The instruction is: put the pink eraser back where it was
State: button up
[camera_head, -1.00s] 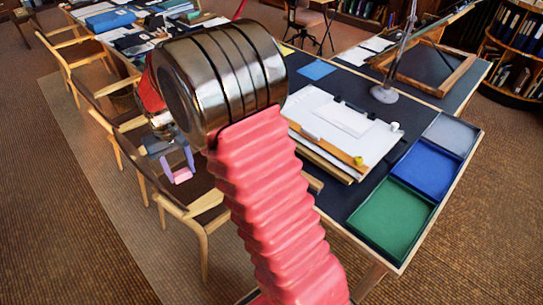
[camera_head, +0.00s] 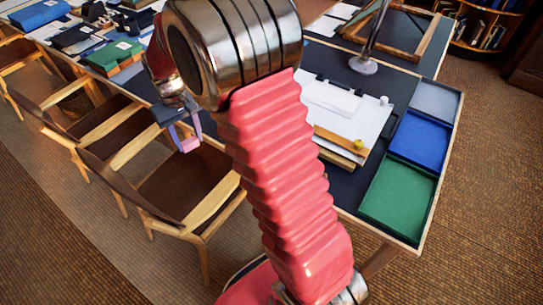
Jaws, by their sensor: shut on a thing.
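My gripper (camera_head: 185,136) hangs at the left of my red arm, over the chairs in the picture. It is shut on the pink eraser (camera_head: 188,146), a small pink-mauve piece showing between its fingertips. The eraser is held in the air, apart from any surface. The dark table (camera_head: 345,195) at the right bears a grey tray (camera_head: 434,101), a blue tray (camera_head: 420,138) and a green tray (camera_head: 399,194) in a row along its right edge. My arm hides part of the table.
A drawing board with white paper (camera_head: 367,118) lies left of the trays, with a small yellow thing (camera_head: 358,145) at its near edge. A lamp base (camera_head: 363,65) stands behind. Wooden chairs (camera_head: 190,195) line the table's near left side. Brown floor (camera_head: 480,230) lies open at right.

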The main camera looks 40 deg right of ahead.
jog(key=shift+s+d, duration=0.15)
jog(key=shift+d, duration=0.25)
jog(key=shift+s+d, duration=0.1)
jog(key=shift+d, duration=0.45)
jog(key=s+d+f+n, duration=0.1)
jog(key=s+d+n, duration=0.3)
jog(key=d+n, duration=0.4)
jog(key=s+d+f+n, duration=0.1)
jog(key=s+d+n, duration=0.4)
jog(key=d+n, duration=0.4)
jog(key=d, duration=0.4)
jog(key=shift+s+d+f, duration=0.25)
jog(key=shift+d+f, duration=0.1)
jog(key=shift+f, duration=0.05)
jog(key=shift+f, duration=3.15)
jog(key=shift+f, duration=1.85)
jog(key=shift+f, duration=0.1)
